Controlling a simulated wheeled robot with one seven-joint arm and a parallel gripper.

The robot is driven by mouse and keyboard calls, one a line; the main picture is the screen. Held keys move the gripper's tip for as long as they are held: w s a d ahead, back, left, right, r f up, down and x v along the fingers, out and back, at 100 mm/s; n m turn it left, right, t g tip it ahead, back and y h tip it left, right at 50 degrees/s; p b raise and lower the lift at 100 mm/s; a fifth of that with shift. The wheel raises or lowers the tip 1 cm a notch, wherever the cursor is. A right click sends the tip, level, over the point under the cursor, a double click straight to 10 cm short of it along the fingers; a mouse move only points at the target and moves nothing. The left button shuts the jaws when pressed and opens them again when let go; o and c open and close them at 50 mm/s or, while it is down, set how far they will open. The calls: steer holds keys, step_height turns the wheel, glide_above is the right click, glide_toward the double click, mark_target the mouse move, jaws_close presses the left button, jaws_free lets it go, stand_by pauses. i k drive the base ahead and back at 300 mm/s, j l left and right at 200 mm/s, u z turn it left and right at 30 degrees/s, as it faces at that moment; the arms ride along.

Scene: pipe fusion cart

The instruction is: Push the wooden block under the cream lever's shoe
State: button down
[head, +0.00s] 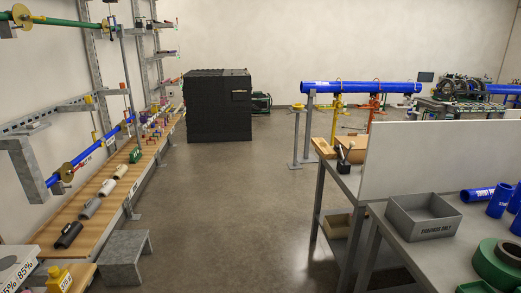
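My gripper is not in the head view. A small dark fixture (343,160) with a thin upright part stands at the cart's front edge. I cannot make out a cream lever or its shoe at this distance, nor how the block lies to them.
The grey cart (343,182) has a lower shelf. A white panel (425,158) divides it from a nearer bench with a grey bin (423,216) and blue pipe pieces (478,194). A wooden bench (92,218) and grey stool (124,257) are at left. The middle floor is clear.

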mark_target(327, 152)
steer(key=i, duration=2.55)
steer(key=i+j+z, duration=0.1)
steer(key=i, duration=1.2)
steer(key=i+j, duration=0.1)
steer(key=i, duration=1.15)
steer(key=i+j+z, duration=0.1)
steer(key=i+z, duration=0.15)
steer(key=i, duration=0.15)
steer(key=i+j+z, duration=0.25)
steer(key=i, duration=0.15)
steer(key=i+j+z, duration=0.15)
steer(key=i+z, duration=0.15)
steer(key=i, duration=0.05)
